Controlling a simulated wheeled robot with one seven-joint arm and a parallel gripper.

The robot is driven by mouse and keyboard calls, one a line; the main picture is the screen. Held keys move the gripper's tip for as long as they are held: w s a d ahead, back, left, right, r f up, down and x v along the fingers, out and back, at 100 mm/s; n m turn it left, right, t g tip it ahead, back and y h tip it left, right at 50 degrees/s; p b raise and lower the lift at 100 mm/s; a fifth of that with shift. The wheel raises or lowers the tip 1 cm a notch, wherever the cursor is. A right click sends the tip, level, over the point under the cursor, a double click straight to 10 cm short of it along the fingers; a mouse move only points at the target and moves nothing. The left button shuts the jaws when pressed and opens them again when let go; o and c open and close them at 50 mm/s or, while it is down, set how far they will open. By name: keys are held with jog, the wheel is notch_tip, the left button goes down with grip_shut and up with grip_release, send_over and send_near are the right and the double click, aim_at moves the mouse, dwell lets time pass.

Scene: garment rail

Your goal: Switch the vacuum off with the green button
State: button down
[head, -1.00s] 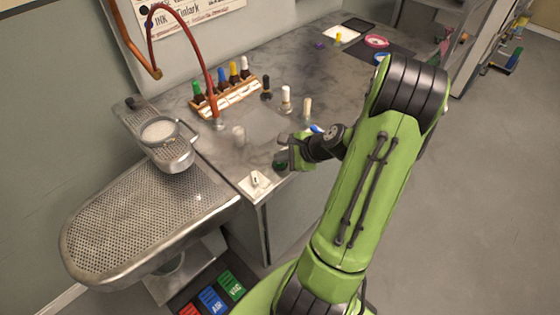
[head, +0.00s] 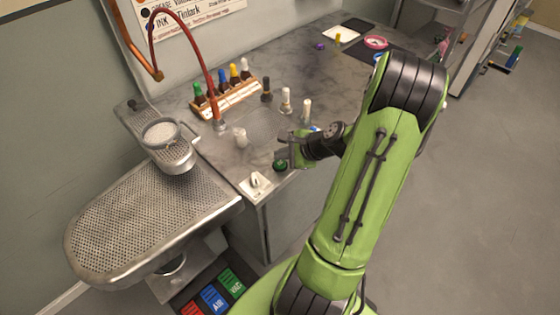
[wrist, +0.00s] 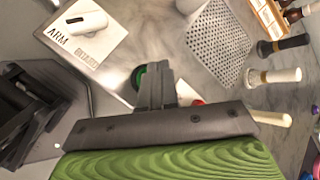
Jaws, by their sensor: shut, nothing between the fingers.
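A round green button (head: 280,165) sits on the worktop near its front corner, beside a white switch plate. My gripper (head: 281,154) is just above and behind it in the head view, its fingers shut and empty. In the wrist view the shut fingertips (wrist: 154,72) overlap the green button (wrist: 139,78) and hide its right part. I cannot tell whether they touch it. A separate green pedal marked VAC (head: 232,282) lies on the floor, beside blue and red ones.
The white switch plate (head: 254,186) is left of the button and also shows in the wrist view (wrist: 86,36). A perforated ironing board (head: 150,225) is at left. Floor at right is clear.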

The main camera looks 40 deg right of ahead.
aim_at(283, 164)
jog(key=shift+r+p, duration=2.4)
jog(key=shift+r, duration=0.2)
jog(key=shift+f, duration=0.1)
jog(key=a+r+n+g, duration=0.4)
jog(key=a+r+n, duration=0.5)
jog(key=a+n, duration=0.4)
jog(key=s+a+r+n+h, duration=0.1)
jog(key=s+a+r+n, duration=0.3)
jog(key=s, duration=0.3)
jog(key=s+a+r+n+h, duration=0.1)
jog(key=s+a+r+n, duration=0.3)
jog(key=s+a+n, duration=0.2)
jog(key=shift+s+r+n+t, duration=0.3)
jog(key=shift+s+n, duration=0.4)
jog(key=shift+s, duration=0.1)
jog(key=shift+a, duration=0.1)
